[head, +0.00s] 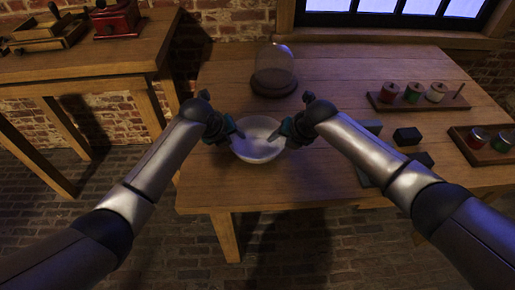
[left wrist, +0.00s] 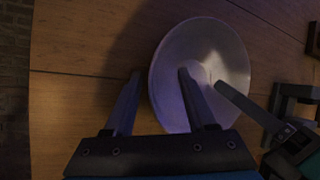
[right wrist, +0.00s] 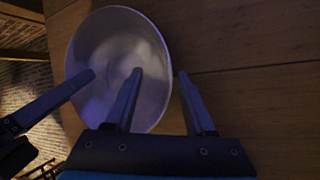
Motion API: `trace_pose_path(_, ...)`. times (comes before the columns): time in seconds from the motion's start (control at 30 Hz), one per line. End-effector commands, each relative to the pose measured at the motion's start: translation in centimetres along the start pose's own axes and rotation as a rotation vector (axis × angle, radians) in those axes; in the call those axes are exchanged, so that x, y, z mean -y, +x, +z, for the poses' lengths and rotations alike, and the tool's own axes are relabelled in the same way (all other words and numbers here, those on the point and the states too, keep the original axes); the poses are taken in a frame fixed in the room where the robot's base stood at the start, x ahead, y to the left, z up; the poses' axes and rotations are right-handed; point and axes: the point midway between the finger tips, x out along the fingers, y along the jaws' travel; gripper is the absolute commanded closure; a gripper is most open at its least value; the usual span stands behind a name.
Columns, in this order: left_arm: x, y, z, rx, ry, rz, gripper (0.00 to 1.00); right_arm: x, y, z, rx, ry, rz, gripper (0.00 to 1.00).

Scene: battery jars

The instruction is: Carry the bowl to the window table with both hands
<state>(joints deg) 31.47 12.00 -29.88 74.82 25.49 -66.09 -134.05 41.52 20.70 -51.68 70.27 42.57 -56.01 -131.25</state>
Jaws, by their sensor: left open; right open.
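A white bowl (head: 258,149) stands upright and empty near the front edge of the window table (head: 225,190). My left gripper (head: 238,134) is open at the bowl's left rim; in the left wrist view (left wrist: 158,85) one finger is over the inside of the bowl (left wrist: 225,60) and the other is outside the rim. My right gripper (head: 276,135) is open at the bowl's right rim; in the right wrist view (right wrist: 158,85) one finger is over the inside of the bowl (right wrist: 105,45) and the other is outside. Whether the fingers touch the rim is unclear.
A glass dome (head: 275,65) on a dark base stands behind the bowl. A rack of spools (head: 414,93), a tray of jars (head: 478,138) and dark blocks (head: 407,136) are to the right. Another table (head: 110,58) with a red grinder (head: 116,18) stands at the left, with a floor gap between.

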Motion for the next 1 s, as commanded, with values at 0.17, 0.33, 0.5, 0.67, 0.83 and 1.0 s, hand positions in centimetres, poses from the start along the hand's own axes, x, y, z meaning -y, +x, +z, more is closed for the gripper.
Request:
trace_pose_path(0.17,0.0,-1.6,0.1,0.002,0.001,-0.001,0.44,-0.1,0.0,0.0,0.001,0.0,0.001,0.45)
trace_pose_path(0.33,-0.1,-3.9,0.1,0.003,0.003,0.001,0.44,-0.1,0.0,0.0,0.001,0.0,0.001,0.45)
trace_pose_path(0.5,-0.1,-6.5,0.1,0.004,0.003,0.001,0.44,-0.1,0.0,0.0,0.001,0.0,0.001,0.45)
trace_pose_path(0.67,-0.1,-8.9,0.1,0.003,0.003,0.0,0.44,-0.1,0.0,0.0,0.001,0.0,0.001,0.45)
trace_pose_path(0.83,-0.1,-10.8,0.1,0.003,0.001,0.001,0.44,0.0,0.0,0.0,0.001,0.0,0.001,0.45)
trace_pose_path(1.0,0.0,-11.6,0.0,0.002,0.001,0.001,0.44,0.0,-0.1,0.0,0.001,0.0,0.001,0.45)
